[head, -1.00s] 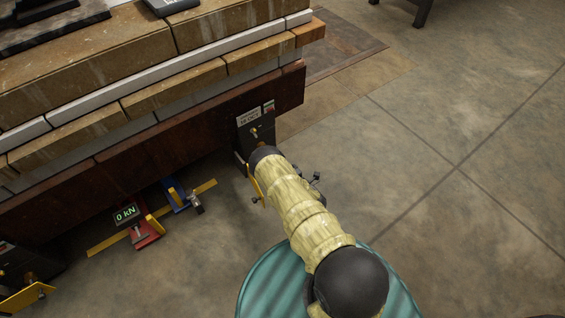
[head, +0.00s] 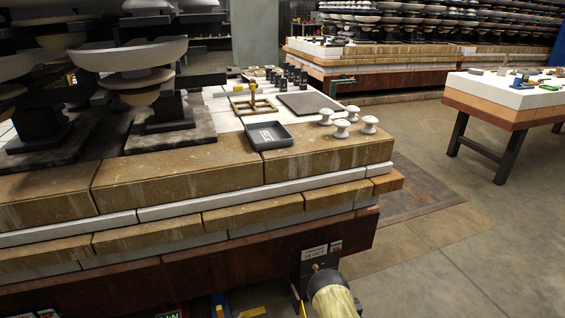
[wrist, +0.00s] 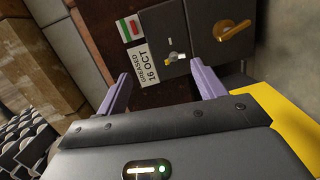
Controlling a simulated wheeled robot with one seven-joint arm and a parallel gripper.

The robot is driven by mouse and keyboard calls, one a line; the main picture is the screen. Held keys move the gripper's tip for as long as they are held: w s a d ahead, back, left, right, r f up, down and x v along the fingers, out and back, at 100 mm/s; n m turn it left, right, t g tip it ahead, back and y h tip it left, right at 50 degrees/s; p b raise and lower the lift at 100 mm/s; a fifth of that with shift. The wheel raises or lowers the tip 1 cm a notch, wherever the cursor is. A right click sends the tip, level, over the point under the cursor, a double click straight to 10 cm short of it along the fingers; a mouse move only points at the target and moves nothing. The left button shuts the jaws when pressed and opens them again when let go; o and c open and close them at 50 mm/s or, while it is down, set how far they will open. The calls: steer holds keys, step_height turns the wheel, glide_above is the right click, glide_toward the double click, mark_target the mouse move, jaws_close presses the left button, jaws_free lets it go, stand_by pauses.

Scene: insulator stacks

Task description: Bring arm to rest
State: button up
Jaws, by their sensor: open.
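My gripper (wrist: 163,82) is open and empty in the wrist view, with its two purple fingers apart. Beyond the fingers is a dark box (wrist: 178,22) with a small keyed knob and a brass lever handle (wrist: 232,30). A white label (wrist: 144,65) with "16 OCT" is beside the knob. In the head view my pale yellow arm (head: 334,298) shows only at the bottom edge, in front of the dark box (head: 318,268) on the bench's lower side. The rest of my arm is out of that view, and my fingers cannot be made out there.
A brick-edged bench (head: 190,178) fills the left, carrying insulator stacks, a grey tray (head: 270,136) and white knobs (head: 341,129). A second table (head: 503,97) stands at the right. The floor (head: 470,250) between them is clear. A yellow part (wrist: 290,125) is close beside my gripper.

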steer(key=w+d+r+m+g+h+p, duration=0.1)
steer(key=w+d+r+m+g+h, duration=0.2)
steer(key=r+m, duration=0.6)
step_height(320, 180, up, 12)
steer(key=s+a+m+g+h+p, duration=0.2)
steer(key=m+g, duration=0.1)
steer(key=m, duration=0.1)
steer(key=s+a+r+m+g+y+p, duration=0.1)
steer(key=s+a+r+m+g, duration=0.15)
steer(key=s+r, duration=0.5)
steer(key=s+a+r+m+g+y+p, duration=0.1)
steer(key=s+a+r+m+g, duration=0.3)
steer(key=s, duration=0.7)
steer(key=s+a+r+g+p, duration=0.1)
steer(key=s+r+g, duration=0.1)
steer(key=s+r, duration=0.6)
steer(key=w+p+v, duration=0.2)
steer(key=p+v, duration=1.6)
steer(key=p, duration=0.1)
steer(key=w+d+r+p+v, duration=0.1)
steer(key=w+p+v, duration=0.2)
steer(key=p+v, duration=1.6)
steer(key=shift+w, duration=0.35)
steer(key=shift+a, duration=0.1)
